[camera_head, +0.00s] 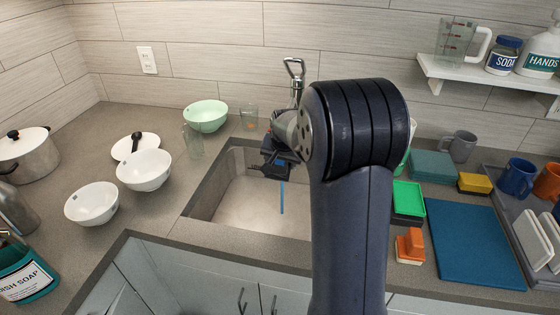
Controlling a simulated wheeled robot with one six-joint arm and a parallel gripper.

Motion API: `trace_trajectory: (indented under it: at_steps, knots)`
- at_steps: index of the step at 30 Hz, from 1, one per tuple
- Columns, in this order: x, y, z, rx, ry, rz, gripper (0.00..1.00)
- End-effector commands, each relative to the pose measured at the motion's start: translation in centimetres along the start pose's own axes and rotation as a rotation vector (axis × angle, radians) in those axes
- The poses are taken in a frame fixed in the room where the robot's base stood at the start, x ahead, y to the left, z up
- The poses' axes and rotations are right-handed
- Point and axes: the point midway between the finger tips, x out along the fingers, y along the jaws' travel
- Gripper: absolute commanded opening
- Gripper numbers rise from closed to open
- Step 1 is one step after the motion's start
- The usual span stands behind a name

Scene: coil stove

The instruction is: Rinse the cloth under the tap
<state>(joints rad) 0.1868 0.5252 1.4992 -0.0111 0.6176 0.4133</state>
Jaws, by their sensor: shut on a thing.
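My gripper (277,160) is over the sink basin (240,207), seen from behind and partly covered by my own arm. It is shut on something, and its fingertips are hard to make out. A thin blue strip (282,198) hangs straight down below it into the basin. It looks like the cloth seen edge-on, but I cannot tell it surely from a stream of water. The metal tap (295,72) rises behind the sink. Its spout is hidden behind my gripper and arm, so I cannot tell whether water runs.
White bowls (145,170), a mint bowl (205,115) and a pot (27,155) stand left of the sink. A green-topped sponge box (408,198), an orange-handled brush (410,246) and a blue mat (474,243) lie to its right. A shelf (480,76) juts out at upper right.

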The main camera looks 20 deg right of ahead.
Motion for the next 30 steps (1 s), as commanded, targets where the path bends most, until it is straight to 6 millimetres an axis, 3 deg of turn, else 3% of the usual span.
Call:
trace_trajectory:
  at_steps: [30]
  knots:
    - [-3.6,2.5,6.2,0.0,0.001,0.0,0.41]
